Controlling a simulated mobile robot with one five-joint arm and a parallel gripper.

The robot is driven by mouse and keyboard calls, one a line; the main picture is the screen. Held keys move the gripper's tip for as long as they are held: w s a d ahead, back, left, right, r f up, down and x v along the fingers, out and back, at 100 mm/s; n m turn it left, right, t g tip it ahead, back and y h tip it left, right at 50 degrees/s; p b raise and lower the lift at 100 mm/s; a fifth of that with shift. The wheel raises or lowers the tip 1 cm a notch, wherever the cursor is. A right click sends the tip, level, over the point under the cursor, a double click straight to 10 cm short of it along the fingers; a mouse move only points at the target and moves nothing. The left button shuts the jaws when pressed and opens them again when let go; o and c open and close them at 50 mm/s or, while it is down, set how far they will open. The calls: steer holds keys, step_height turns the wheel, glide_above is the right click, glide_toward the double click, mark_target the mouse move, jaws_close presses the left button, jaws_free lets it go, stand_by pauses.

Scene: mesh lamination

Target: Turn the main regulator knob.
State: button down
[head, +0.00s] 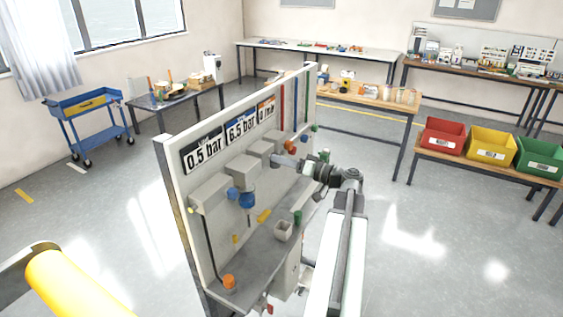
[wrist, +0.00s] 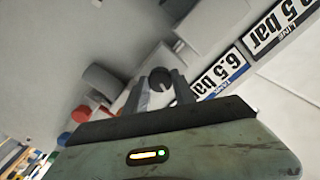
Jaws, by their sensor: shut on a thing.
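A grey upright panel (head: 176,185) carries a row of grey units and the signs "0.5 bar" (head: 203,150), "6.5 bar" (head: 241,131) and one partly hidden flow sign. My gripper (head: 281,161) reaches in from the right to the panel's front, beside a grey unit below the signs. In the wrist view its two fingers (wrist: 158,92) are shut on a dark round knob (wrist: 160,77). The "6.5 bar" sign (wrist: 222,72) lies close to its right there. In the head view my gripper hides that knob. No label on the knob itself is readable.
A blue-bowled unit (head: 247,199) hangs on the panel, left of my gripper. An orange knob (head: 228,282) and a small grey cup (head: 283,230) are on the panel's lower shelf. Red (head: 443,137), yellow and green bins stand on a bench at right. The floor between is clear.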

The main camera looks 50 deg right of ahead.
steer(key=shift+r+m, duration=0.1)
steer(key=shift+m, duration=9.8)
steer(key=c, duration=1)
jaws_free()
steer(key=shift+c, duration=0.2)
steer(key=v, duration=0.8)
